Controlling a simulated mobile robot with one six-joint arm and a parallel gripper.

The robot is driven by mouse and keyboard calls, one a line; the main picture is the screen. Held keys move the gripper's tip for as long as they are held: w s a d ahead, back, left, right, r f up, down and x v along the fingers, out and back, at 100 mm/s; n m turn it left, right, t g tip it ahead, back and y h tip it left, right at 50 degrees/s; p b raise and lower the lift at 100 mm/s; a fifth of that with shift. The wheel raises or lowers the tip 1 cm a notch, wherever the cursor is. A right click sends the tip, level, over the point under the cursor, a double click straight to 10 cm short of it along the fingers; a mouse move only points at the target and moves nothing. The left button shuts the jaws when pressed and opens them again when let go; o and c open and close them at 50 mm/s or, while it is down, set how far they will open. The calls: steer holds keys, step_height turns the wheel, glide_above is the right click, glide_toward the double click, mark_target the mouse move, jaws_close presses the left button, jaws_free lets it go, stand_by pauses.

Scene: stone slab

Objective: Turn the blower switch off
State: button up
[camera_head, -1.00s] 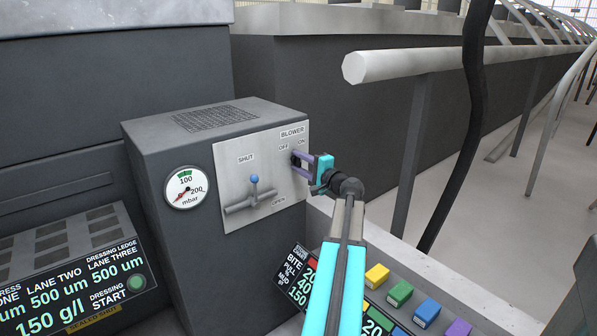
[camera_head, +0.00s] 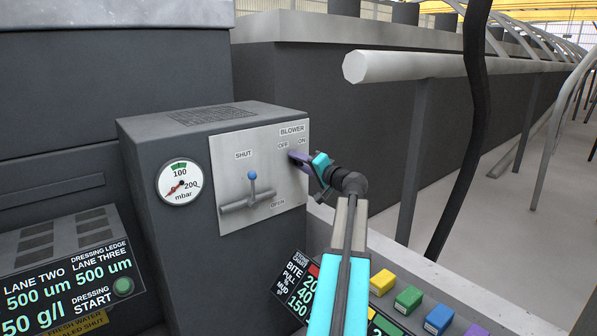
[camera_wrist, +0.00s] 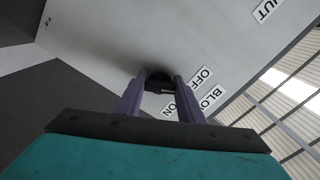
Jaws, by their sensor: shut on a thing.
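The blower switch shows as a small dark knob (camera_wrist: 159,82) on the light panel (camera_head: 232,147), below the BLOWER label with its OFF and ON marks. In the wrist view it sits between the two purple fingers of my gripper (camera_wrist: 160,88). My gripper is shut on the knob. In the head view my gripper (camera_head: 297,159) reaches the panel just below the OFF and ON labels, looks tilted, and hides the switch. I cannot tell which mark the knob points to.
A lever with a blue ball (camera_head: 252,175) stands left of my gripper, between SHUT and OPEN labels. A pressure gauge (camera_head: 179,183) is on the box's left. Coloured blocks (camera_head: 409,299) lie below on the right. A thick grey rail (camera_head: 400,66) and a black hose (camera_head: 466,130) are at right.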

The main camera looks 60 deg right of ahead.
steer(key=shift+d+n+b, duration=0.1)
steer(key=shift+n+b, duration=0.9)
steer(key=shift+b, duration=0.2)
steer(key=shift+r, duration=0.1)
steer(key=o, duration=1.1)
steer(key=shift+c, duration=0.2)
steer(key=shift+s, duration=0.1)
steer(key=p+v, duration=0.2)
steer(key=v, duration=1.1)
steer(key=shift+s+a, duration=0.25)
